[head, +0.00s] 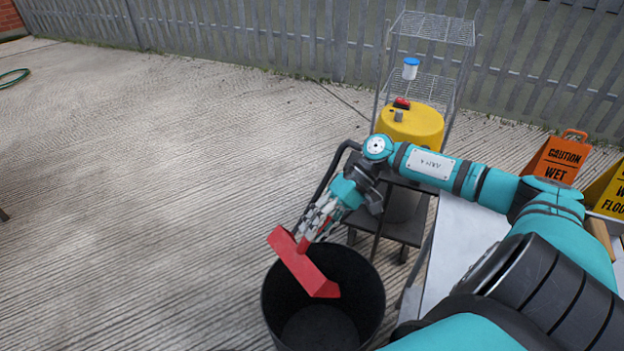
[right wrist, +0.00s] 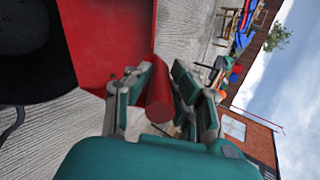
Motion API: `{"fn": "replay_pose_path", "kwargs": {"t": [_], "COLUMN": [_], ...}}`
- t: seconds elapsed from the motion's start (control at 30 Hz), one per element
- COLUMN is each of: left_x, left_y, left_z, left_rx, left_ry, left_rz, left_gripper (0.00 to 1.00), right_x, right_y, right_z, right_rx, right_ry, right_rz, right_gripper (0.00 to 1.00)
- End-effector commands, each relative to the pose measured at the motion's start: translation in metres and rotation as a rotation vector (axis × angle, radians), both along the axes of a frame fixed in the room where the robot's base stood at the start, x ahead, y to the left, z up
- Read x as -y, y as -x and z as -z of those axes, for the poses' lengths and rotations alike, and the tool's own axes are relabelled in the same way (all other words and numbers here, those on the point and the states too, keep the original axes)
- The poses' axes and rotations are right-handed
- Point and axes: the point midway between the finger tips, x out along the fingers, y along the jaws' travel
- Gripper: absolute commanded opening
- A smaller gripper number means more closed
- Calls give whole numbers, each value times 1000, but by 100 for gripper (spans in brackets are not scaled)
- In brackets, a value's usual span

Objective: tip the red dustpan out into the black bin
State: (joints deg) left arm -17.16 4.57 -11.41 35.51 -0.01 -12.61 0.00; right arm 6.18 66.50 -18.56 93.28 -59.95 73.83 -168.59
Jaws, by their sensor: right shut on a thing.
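I cannot see anything lying in the pan. My left gripper is out of view.
A dark cart (head: 405,225) with a yellow-topped vacuum (head: 418,125) stands behind the bin. A wire shelf (head: 437,28) is behind that. Orange (head: 560,158) and yellow caution signs stand at the right.

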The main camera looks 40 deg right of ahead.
Motion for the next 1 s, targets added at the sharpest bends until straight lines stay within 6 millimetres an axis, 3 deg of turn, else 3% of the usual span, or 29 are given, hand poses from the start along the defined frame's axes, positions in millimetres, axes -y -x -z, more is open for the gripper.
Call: {"fn": "replay_pose_path", "kwargs": {"t": [0.5, 1.0], "left_x": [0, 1], "left_y": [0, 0], "left_z": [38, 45], "left_rx": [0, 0], "left_ry": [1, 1], "left_rz": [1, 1], "left_gripper": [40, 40], "right_x": [19, 23], "right_y": [1, 1], "right_z": [1, -2], "right_rx": [8, 9], "right_ry": [-97, -121], "right_rz": [0, -1], "right_gripper": [0, 0]}}
